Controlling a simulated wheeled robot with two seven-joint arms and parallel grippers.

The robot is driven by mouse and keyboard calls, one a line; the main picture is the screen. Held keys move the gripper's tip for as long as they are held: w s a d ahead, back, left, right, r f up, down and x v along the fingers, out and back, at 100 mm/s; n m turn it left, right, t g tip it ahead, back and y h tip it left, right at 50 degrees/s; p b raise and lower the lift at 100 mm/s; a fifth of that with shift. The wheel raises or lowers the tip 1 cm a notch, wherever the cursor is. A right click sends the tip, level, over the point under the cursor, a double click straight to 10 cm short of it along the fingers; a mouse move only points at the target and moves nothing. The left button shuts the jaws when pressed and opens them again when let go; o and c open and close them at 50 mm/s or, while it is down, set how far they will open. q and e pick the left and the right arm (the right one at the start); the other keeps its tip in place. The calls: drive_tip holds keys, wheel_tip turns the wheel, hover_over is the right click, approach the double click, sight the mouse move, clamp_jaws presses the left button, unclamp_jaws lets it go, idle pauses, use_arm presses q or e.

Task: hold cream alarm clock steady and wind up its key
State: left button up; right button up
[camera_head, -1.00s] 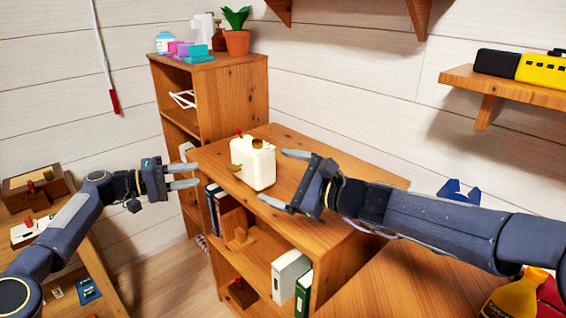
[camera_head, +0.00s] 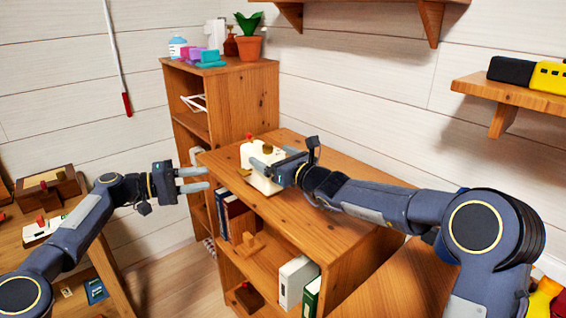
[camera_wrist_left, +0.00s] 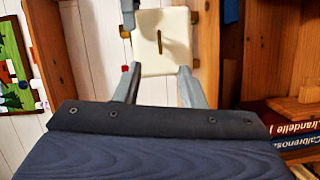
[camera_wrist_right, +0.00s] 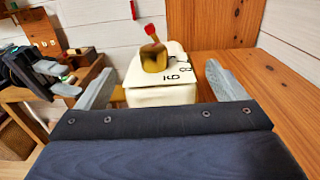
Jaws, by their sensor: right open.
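The cream alarm clock (camera_head: 252,158) stands on top of the low wooden bookcase, partly hidden by my right gripper. It has a red part on top and brass-coloured parts. My right gripper (camera_head: 278,162) is open, at the right side of the clock. In the right wrist view its fingers lie on either side of the clock (camera_wrist_right: 160,95), whose black digits, brass part and red tip show; contact cannot be told. My left gripper (camera_head: 193,179) is open and empty, left of the clock and apart from it. The left wrist view shows the clock (camera_wrist_left: 165,45) beyond its fingers.
A taller wooden cabinet (camera_head: 235,95) with a potted plant (camera_head: 249,40) and bottles stands behind. A wall shelf (camera_head: 515,98) is at the right. A side table is at the left. The bookcase top has free room around the clock.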

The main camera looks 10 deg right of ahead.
drive_tip(key=shift+w+a, duration=0.15)
drive_tip(key=shift+w, duration=0.1)
